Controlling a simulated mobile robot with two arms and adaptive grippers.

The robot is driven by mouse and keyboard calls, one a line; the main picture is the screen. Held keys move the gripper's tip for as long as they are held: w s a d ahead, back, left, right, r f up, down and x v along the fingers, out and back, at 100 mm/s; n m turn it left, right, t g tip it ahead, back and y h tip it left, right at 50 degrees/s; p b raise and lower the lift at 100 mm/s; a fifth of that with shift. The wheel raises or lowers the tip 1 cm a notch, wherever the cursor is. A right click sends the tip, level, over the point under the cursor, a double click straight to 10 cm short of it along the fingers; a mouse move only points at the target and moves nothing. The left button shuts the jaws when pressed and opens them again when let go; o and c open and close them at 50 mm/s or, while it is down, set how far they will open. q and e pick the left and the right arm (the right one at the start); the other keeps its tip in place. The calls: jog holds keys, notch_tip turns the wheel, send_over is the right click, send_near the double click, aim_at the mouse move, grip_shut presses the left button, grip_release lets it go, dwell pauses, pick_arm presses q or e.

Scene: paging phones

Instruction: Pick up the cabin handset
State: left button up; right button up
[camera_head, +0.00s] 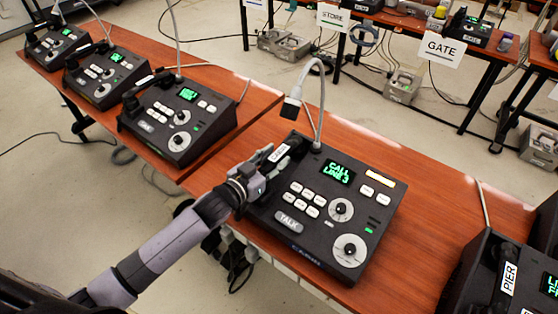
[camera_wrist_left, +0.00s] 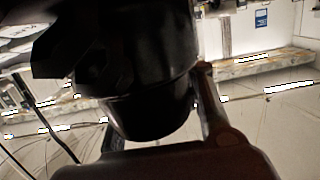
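The cabin handset (camera_head: 292,147) is black with a white label, too small to read surely. It lies along the left side of the black console (camera_head: 323,247) whose green screen reads "CALL LINE 3". My left gripper (camera_head: 262,177) is at the lower part of this handset, over the console's left edge. In the left wrist view a large black rounded part (camera_wrist_left: 145,100), likely the handset's end, fills the space between the fingers of my left gripper (camera_wrist_left: 160,115). The right-hand finger is close against it; the other finger is mostly hidden, so contact is unclear. My right gripper is out of view.
Several similar consoles (camera_head: 178,120) stand on the wooden table at left. A console with a handset labelled PIER (camera_head: 507,280) is at lower right. A grey gooseneck microphone (camera_head: 291,106) rises behind the middle console. Bare wood (camera_head: 440,200) lies to its right.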

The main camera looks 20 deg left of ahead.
pick_arm(q)
grip_shut()
jog(key=shift+r, duration=0.1)
dwell(0.3)
notch_tip(320, 180, up, 20)
dwell(0.5)
